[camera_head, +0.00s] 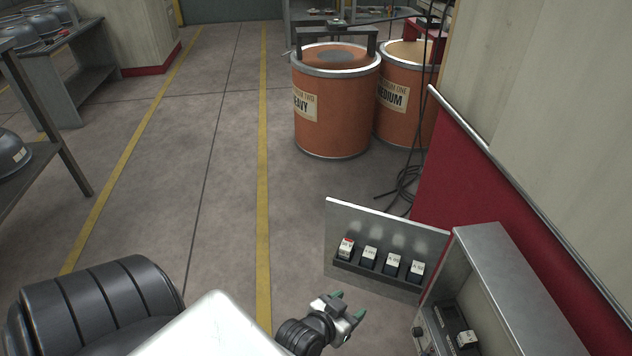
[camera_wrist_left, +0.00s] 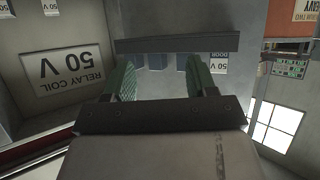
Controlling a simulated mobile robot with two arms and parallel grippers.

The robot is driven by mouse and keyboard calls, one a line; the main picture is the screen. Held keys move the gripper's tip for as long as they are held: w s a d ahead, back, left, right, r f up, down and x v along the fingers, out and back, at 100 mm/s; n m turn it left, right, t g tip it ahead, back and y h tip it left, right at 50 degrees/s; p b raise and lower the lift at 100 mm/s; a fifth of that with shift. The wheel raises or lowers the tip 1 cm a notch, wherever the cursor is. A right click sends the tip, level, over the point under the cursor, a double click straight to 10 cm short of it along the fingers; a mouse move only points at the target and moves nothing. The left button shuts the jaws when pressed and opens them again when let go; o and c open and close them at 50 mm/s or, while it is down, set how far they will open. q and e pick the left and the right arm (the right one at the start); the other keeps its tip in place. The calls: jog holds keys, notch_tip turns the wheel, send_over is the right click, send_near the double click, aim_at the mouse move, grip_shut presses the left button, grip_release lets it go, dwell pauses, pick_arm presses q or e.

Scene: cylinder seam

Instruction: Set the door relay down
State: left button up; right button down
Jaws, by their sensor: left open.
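In the head view, several small dark relays with white labels (camera_head: 370,257) stand in a row on the ledge of the open cabinet door (camera_head: 385,228). Another relay (camera_head: 466,340) sits inside the cabinet (camera_head: 490,243). My left gripper (camera_head: 347,304) is open in front of the door, below the row. In the left wrist view, the open green fingers (camera_wrist_left: 158,78) reach toward the dark ledge (camera_wrist_left: 177,45), with blue relay bodies (camera_wrist_left: 156,62) beyond. My right gripper is not in view.
Two orange drums, HEAVY (camera_head: 335,110) and MEDIUM (camera_head: 405,85), stand behind the door. Black cable (camera_head: 402,185) lies on the floor near the red-and-cream wall. A workbench (camera_head: 65,80) stands far left. The floor left of the door is clear.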

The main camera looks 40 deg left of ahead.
pick_arm(q)
jog(key=s+d+m+g, duration=0.1)
jog(key=s+d+g, duration=0.1)
jog(key=s+g, duration=0.7)
jog(key=s, duration=0.4)
jog(key=shift+s+f+m+g, duration=0.15)
jog(key=shift+f+m+g, duration=0.15)
jog(key=shift+m, duration=0.1)
